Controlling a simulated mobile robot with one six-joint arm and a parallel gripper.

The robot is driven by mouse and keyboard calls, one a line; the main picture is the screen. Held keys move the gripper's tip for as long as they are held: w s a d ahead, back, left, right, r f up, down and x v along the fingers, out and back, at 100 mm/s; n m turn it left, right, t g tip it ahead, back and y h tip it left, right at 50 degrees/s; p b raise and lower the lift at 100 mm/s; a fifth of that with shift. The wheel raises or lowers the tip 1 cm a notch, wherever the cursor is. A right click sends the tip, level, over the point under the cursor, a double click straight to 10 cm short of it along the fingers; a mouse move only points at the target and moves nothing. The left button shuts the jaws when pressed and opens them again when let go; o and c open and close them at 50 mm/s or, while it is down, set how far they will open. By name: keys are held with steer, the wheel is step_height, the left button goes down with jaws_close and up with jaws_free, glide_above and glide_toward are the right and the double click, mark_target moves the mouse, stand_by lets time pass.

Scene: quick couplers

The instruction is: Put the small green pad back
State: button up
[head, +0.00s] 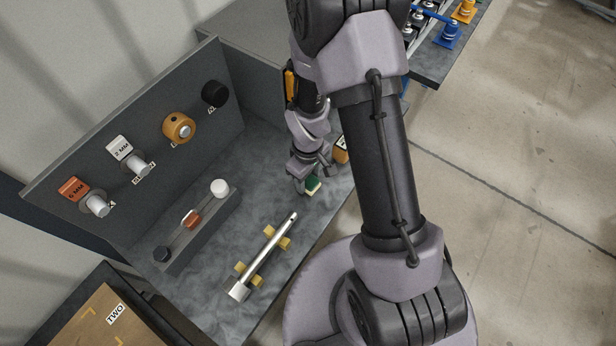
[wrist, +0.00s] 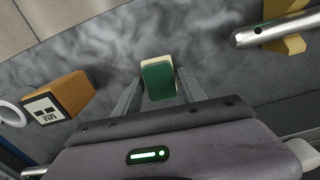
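The small green pad (wrist: 158,82) has a green face on a cream layer. In the wrist view it sits between the two fingertips of my gripper (wrist: 160,85), with a finger close along each side. I cannot tell whether the fingers press on it. In the head view the pad (head: 313,186) shows just below my gripper (head: 310,182), at the right part of the grey bench top (head: 265,205). It is at or close to the surface; contact is unclear.
An orange block with a white label (wrist: 62,100) stands left in the wrist view. A metal bar (head: 265,255) lies on yellow supports. A dark rail (head: 195,230) holds small parts. The back panel (head: 75,165) carries pegs, an orange ring (head: 178,127) and a black knob (head: 215,94).

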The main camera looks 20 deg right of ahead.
steer(key=shift+o, duration=0.9)
step_height(320, 180, up, 26)
steer(key=r+m+t+p, duration=0.1)
steer(key=m+t+p, duration=0.15)
steer(key=p, duration=0.35)
steer(key=s+a+r+m+t+y, duration=0.2)
steer(key=s+a+r+m+t, duration=0.15)
steer(key=s+r+m, duration=0.7)
step_height(320, 180, down, 8)
steer(key=s+n+b, duration=0.2)
steer(key=b, duration=0.8)
steer(key=shift+s+a+r, duration=0.2)
steer(key=shift+s, duration=0.05)
